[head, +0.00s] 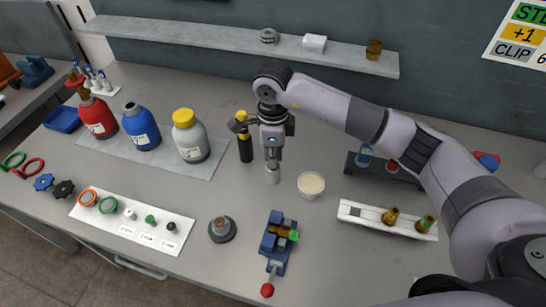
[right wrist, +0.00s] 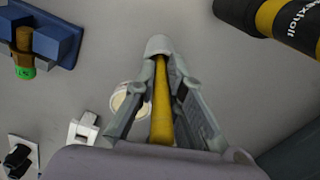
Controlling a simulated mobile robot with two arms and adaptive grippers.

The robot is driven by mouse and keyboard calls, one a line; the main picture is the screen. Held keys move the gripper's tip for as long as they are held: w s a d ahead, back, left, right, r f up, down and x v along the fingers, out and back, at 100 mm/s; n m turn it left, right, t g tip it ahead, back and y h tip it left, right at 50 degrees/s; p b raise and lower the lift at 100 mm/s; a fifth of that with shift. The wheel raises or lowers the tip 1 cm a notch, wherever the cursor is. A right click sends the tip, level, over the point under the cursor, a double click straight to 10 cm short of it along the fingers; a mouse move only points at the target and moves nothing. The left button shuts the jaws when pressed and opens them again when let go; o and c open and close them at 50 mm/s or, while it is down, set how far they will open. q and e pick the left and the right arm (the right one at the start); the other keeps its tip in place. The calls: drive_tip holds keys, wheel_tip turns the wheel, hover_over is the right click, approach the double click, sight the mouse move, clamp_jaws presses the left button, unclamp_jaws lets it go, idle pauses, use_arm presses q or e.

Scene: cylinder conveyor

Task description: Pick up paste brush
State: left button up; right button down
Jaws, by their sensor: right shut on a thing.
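My right gripper (head: 273,152) points down over the middle of the table. It is shut on the paste brush, whose yellow handle (right wrist: 161,105) runs between the two fingers in the right wrist view. A grey cylindrical piece (head: 272,173) shows just below the fingertips and also beyond them in the wrist view (right wrist: 160,46). I cannot tell whether it is part of the brush or a holder around it. The brush's lower end is hidden. My left gripper is not in view.
A round dish of pale paste (head: 311,185) lies just right of the gripper. A black and yellow tool (head: 246,149) stands close on its left. A blue vise (head: 272,248) is in front, and a white rack (head: 362,213) is at right. Bottles stand at left; a shelf (head: 228,38) runs behind.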

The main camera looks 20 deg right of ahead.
drive_tip(key=shift+r, duration=0.1)
wheel_tip(320, 180, up, 10)
drive_tip(key=b, duration=0.3)
drive_tip(key=shift+w+r, duration=0.1)
drive_tip(key=shift+r, duration=0.05)
wheel_tip(320, 180, up, 10)
drive_tip(key=shift+f, duration=0.2)
idle(1.9)
